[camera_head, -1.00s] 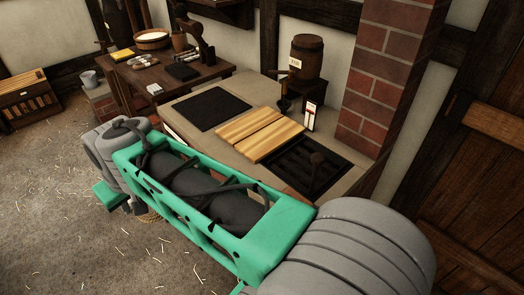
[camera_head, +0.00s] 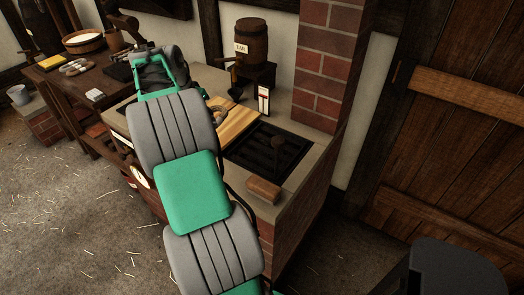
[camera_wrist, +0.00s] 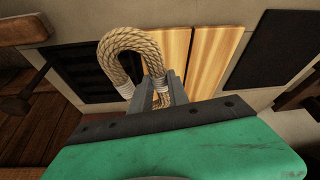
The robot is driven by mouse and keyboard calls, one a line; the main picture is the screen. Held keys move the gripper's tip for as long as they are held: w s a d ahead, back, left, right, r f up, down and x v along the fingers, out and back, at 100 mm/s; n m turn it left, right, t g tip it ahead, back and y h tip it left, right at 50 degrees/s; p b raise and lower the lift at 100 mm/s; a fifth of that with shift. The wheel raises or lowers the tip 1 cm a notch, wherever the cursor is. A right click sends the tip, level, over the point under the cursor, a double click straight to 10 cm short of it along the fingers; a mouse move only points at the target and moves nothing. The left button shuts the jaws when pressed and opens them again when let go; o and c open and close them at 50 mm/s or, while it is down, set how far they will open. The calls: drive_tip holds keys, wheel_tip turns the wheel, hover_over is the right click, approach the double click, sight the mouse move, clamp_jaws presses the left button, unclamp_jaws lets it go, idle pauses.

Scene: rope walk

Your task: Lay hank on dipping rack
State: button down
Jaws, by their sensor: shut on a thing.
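My gripper (camera_wrist: 165,92) is shut on the hank (camera_wrist: 128,48), a bent loop of tan rope with pale bindings. The loop stands out past the fingers, over the bench top and close to the light wooden boards (camera_wrist: 204,55). A dark slatted rack (camera_head: 262,147) is set in the bench right of the boards. It also shows at left in the wrist view (camera_wrist: 82,68). I cannot tell whether the hank touches the boards.
A barrel (camera_head: 251,42) on a stand and a red-and-white gauge (camera_head: 263,99) stand behind the boards. A brown block (camera_head: 263,191) juts at the bench front. A brick pillar (camera_head: 324,55) bounds the right back.

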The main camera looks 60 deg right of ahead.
drive_tip(key=s+d+f+m, duration=0.2)
drive_tip(key=s+d, duration=0.2)
drive_tip(key=d, duration=0.1)
drive_tip(key=p, duration=0.1)
hover_over(261, 144)
drive_tip(key=a, duration=0.2)
drive_tip(key=shift+g, duration=0.4)
drive_tip(key=f, duration=1)
drive_tip(key=shift+d, duration=0.25)
wheel_tip(261, 144, down, 3)
drive_tip(key=shift+w+r+p, duration=0.1)
drive_tip(key=shift+r+p, duration=0.1)
drive_tip(key=shift+p, duration=0.1)
drive_tip(key=shift+f, duration=0.1)
drive_tip(key=c, duration=1.7)
unclamp_jaws()
drive_tip(key=shift+f, duration=0.15)
drive_tip(key=o, duration=0.4)
drive_tip(key=shift+o, duration=0.2)
